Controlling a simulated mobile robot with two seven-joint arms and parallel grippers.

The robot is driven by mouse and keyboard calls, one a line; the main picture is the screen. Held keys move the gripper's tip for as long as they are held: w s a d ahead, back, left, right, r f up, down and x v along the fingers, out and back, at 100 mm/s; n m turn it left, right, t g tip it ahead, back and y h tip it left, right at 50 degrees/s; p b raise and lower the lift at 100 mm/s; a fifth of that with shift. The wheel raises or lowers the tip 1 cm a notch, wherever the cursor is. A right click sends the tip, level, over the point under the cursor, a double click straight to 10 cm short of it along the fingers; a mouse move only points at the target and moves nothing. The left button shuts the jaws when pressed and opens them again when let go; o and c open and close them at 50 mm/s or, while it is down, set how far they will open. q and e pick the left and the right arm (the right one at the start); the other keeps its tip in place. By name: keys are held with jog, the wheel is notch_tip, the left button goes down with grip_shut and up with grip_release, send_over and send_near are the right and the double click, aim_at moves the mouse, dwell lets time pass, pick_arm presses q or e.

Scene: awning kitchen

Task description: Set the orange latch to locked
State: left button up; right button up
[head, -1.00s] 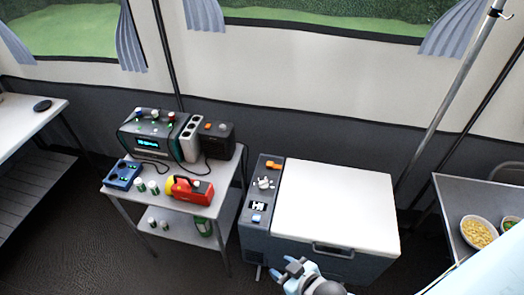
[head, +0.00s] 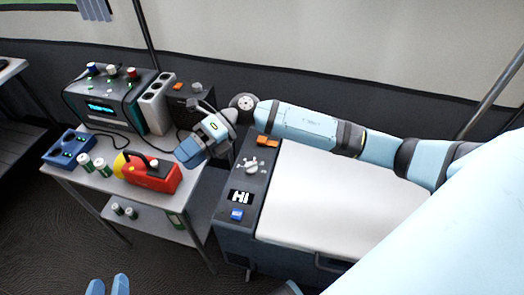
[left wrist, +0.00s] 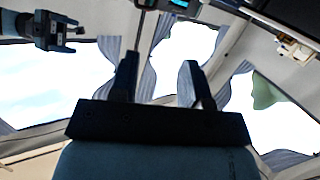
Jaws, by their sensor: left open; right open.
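An orange latch (head: 267,141) sits at the far end of the dark control panel on the cooler (head: 335,190), in the head view. I cannot read its setting. My right gripper (head: 196,146) is open and empty, to the left of the latch and apart from it, over the right end of the cart. My right arm reaches across the cooler's far edge. My left gripper (head: 108,287) is open at the bottom edge of the head view, far from the latch. Its spread, empty fingers show in the left wrist view (left wrist: 158,80), against the tent roof and windows.
The cart (head: 95,178) holds a red-yellow device (head: 150,175), a blue box (head: 68,149), a console (head: 108,100) and a black box (head: 190,104) with another orange part (head: 178,86).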

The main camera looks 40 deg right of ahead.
jog(key=w+d+f+n+h+b, duration=0.35)
jog(key=d+f+h+b, duration=0.2)
jog(key=d, duration=0.25)
jog(key=t+h+b, duration=0.2)
jog(key=h+b, duration=0.3)
jog(key=h, duration=0.5)
send_near(262, 139)
jog(key=shift+w+d+f+m+b, duration=0.1)
jog(key=shift+d+f+m+b, duration=0.1)
jog(key=shift+f+m+b, duration=0.55)
jog(key=shift+n, duration=0.3)
notch_tip(262, 139, down, 6)
jog(key=shift+f+b, duration=0.1)
jog(key=shift+b, duration=0.8)
pick_arm(q)
jog(key=shift+s+d+f+t+h, duration=0.15)
jog(key=shift+d+f+t+h, duration=0.5)
jog(key=shift+d+h, duration=0.15)
jog(key=shift+s+d+f+t+h, duration=0.1)
jog(key=shift+d+f+t+h, duration=0.45)
jog(key=shift+d+f+h, duration=0.2)
pick_arm(e)
jog(key=shift+f, duration=0.65)
pick_arm(q)
jog(key=shift+r, duration=0.1)
pick_arm(e)
jog(key=shift+c, duration=0.2)
